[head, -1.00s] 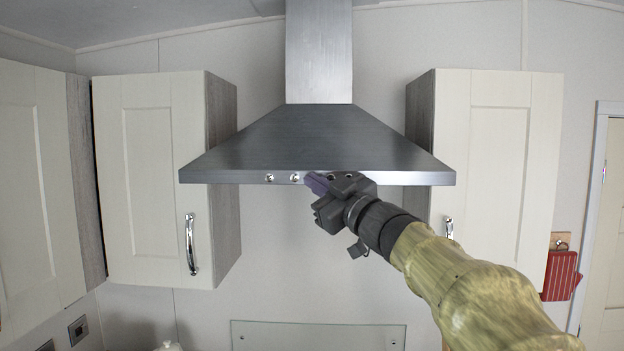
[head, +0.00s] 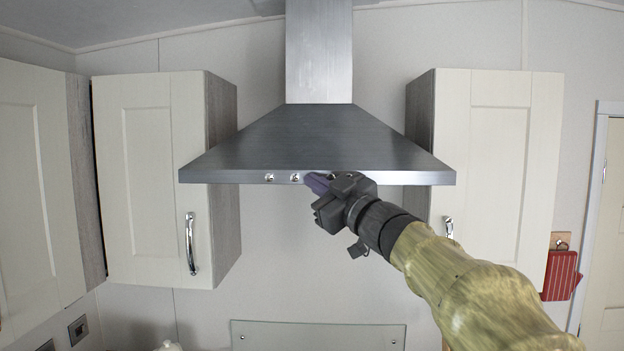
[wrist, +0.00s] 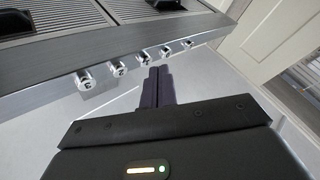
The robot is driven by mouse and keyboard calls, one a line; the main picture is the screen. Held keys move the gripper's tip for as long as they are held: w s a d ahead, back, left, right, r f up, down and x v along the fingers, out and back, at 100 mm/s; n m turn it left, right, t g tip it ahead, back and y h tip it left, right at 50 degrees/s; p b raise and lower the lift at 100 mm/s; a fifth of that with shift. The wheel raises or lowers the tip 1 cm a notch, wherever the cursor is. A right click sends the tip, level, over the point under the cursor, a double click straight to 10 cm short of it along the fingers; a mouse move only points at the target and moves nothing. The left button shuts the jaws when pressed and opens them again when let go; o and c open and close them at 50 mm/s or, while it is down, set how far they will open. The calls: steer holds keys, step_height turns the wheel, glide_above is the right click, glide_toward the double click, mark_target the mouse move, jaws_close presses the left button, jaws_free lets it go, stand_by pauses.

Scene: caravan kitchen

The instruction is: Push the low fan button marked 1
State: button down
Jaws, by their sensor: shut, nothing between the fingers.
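The fan buttons are a row of small round chrome buttons on the front edge of the steel hood (head: 230,178). Two show left of my gripper in the head view, an outer button (head: 269,177) and an inner button (head: 295,177); the others are partly behind my gripper. The wrist view shows the row slantwise, from a large near button (wrist: 86,80) to a small far button (wrist: 188,44). Contact cannot be told.
A left wall cupboard (head: 150,180) and a right wall cupboard (head: 500,170) flank the hood. Filter grilles (wrist: 60,18) show on the hood's underside. The space below the hood is free down to a panel (head: 318,336) on the wall.

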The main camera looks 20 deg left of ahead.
stand_by(0.4)
steer(key=shift+w+a+p, duration=0.15)
steer(key=shift+w+p, duration=0.25)
steer(key=shift+w, duration=0.05)
steer(key=shift+s, duration=0.15)
steer(key=shift+s+d, duration=0.2)
steer(key=shift+s, duration=0.15)
steer(key=s+b, duration=0.1)
steer(key=s, duration=0.2)
steer(key=s+d+b, duration=0.1)
steer(key=s+b, duration=0.1)
steer(key=shift+s+d, duration=0.15)
steer(key=shift+s, duration=0.25)
stand_by(0.3)
